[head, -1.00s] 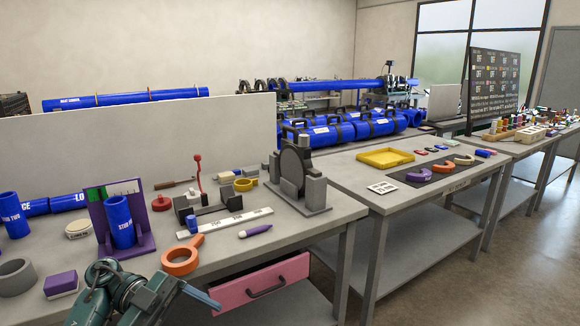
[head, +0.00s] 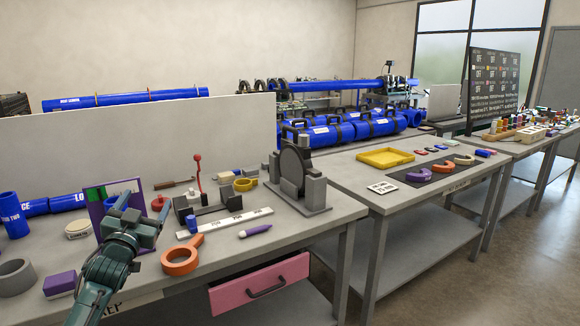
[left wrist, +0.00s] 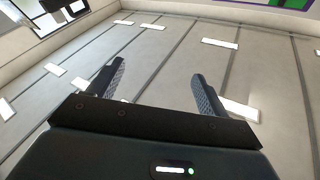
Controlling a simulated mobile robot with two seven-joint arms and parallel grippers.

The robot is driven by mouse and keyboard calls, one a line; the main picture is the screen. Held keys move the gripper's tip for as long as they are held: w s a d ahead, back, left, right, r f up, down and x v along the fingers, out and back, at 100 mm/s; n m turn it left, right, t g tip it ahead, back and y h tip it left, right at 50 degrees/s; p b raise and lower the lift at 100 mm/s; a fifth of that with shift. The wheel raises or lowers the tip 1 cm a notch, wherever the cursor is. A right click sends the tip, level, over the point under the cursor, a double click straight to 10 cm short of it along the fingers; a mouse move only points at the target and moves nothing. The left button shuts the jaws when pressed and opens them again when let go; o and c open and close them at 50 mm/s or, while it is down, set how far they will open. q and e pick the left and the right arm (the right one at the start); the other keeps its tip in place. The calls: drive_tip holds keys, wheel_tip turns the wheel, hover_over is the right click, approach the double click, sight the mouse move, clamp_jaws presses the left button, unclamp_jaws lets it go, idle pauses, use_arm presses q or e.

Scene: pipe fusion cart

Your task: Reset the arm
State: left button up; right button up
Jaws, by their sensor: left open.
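My left gripper (head: 130,214) is raised over the left part of the near bench (head: 215,262), in front of the purple stand (head: 97,208) and hiding much of it. The blue stub that stood there is mostly hidden too. In the left wrist view the gripper's two fingers (left wrist: 158,70) are wide apart with nothing between them. They point up toward a ceiling with white light panels. My right gripper is not in view.
An orange ring with a handle (head: 181,256), a white ruler strip (head: 225,223) and a purple marker (head: 255,231) lie right of my arm. A grey ring (head: 14,278) and purple block (head: 60,285) lie left. The pink drawer (head: 259,284) is below the bench top.

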use_arm(q)
drive_tip(key=s+d+f+g, duration=0.2)
drive_tip(key=s+f+g, duration=0.1)
drive_tip(key=f, duration=0.6)
drive_tip(key=s+d+f+g, duration=0.2)
drive_tip(key=s+d+f, duration=0.15)
drive_tip(key=f, duration=0.55)
drive_tip(key=s+d+f+g+h, duration=0.1)
drive_tip(key=s+d+f+g, duration=0.1)
drive_tip(key=s+d+f, duration=0.5)
drive_tip(key=s+d+f+g+h, duration=0.15)
drive_tip(key=s+f, duration=0.35)
drive_tip(key=s, duration=0.6)
drive_tip(key=s+d+f+g, duration=0.1)
drive_tip(key=s+d, duration=0.1)
drive_tip(key=s, duration=0.5)
drive_tip(key=s+d+f+h, duration=0.1)
drive_tip(key=s+d, duration=0.2)
drive_tip(key=s, duration=0.4)
drive_tip(key=shift+s+d+f+n+g, duration=0.15)
drive_tip(key=shift+s+d+n+g, duration=0.15)
drive_tip(key=shift+s+g, duration=0.05)
